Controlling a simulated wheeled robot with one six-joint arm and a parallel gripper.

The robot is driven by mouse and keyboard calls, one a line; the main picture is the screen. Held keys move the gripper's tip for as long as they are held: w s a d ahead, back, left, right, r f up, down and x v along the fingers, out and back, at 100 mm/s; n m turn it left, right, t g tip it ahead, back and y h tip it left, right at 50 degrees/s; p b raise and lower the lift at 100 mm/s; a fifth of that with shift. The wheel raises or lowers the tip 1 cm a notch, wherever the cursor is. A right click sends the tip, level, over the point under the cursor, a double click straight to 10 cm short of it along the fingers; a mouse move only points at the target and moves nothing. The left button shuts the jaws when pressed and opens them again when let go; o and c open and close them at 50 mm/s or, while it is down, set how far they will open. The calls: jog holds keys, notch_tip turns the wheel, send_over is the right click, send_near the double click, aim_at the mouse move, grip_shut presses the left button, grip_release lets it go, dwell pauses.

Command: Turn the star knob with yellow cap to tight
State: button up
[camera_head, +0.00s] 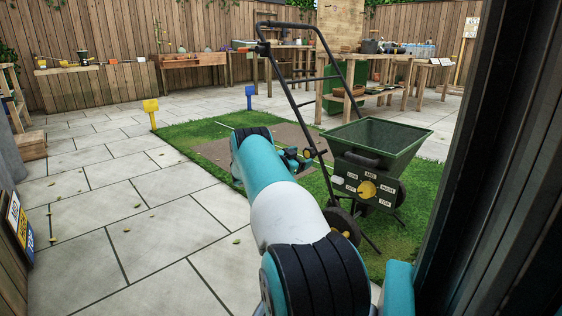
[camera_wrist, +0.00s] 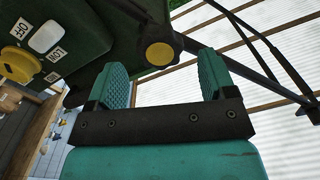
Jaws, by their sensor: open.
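The star knob with a yellow cap (camera_wrist: 160,54) is in the upper middle of the wrist view, with a dark rim around the cap. It sits on the spreader's frame; in the head view its yellow cap (camera_head: 308,153) shows small beside my gripper (camera_head: 296,160). In the wrist view my gripper (camera_wrist: 163,68) is open, its two teal ribbed fingers on either side of the knob's line, with nothing between them. The knob appears beyond the fingertips; I cannot tell the exact gap. How tight it is cannot be seen.
The green spreader hopper (camera_head: 378,140) has a yellow dial (camera_head: 367,189), a white button (camera_head: 337,181) and labels. Its black handle (camera_head: 297,75) rises close to my arm. A dark post (camera_head: 480,150) stands at right. Paving (camera_head: 120,215) at left is mostly clear.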

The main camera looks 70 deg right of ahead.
jog(key=b+v, duration=0.3)
jog(key=v, duration=1)
jog(key=shift+b, duration=0.3)
